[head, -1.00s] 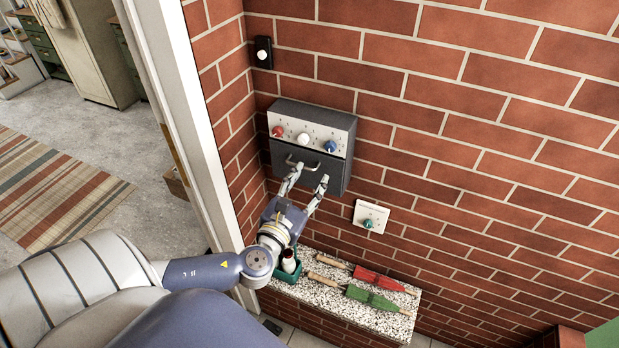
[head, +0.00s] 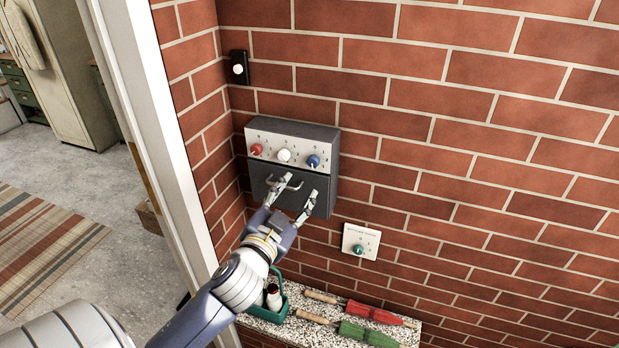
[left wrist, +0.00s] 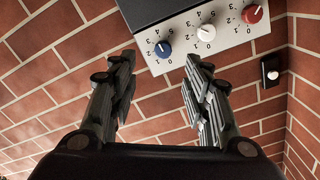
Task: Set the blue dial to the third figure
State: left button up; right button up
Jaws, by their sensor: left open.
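The blue dial (head: 313,161) is the right one of three dials on the sloped white face of a dark control box (head: 331,180) on the brick wall. In the left wrist view the blue dial (left wrist: 163,47) shows upside down, with figures around it; I cannot tell which figure it points to. My left gripper (head: 295,193) is open and empty, in front of the box's dark lower part, below the dials. In the left wrist view its fingers (left wrist: 158,68) are spread, and the blue dial shows beyond the gap between them, apart from both.
A white dial (head: 284,156) and a red dial (head: 256,149) are beside the blue one. A black switch (head: 238,67) is above left, and a wall plate with a teal knob (head: 359,249) lower right. Below, a speckled ledge (head: 408,337) bears a green caddy and red and green umbrellas.

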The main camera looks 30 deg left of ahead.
aim_at(312, 163)
pick_arm(q)
jog(key=w+n+p, duration=0.1)
jog(key=w, duration=0.2)
jog(key=w+a+n, duration=0.1)
jog(key=w, duration=0.2)
jog(key=w+a+n+p, duration=0.1)
jog(key=w, duration=0.1)
jog(key=shift+w+a+r+p, duration=0.25)
jog(key=shift+w+r+p, duration=0.05)
jog(key=shift+w+p, duration=0.1)
jog(key=shift+w+a+f, duration=0.1)
jog(key=shift+w+a, duration=0.05)
jog(key=shift+w, duration=0.55)
grip_shut()
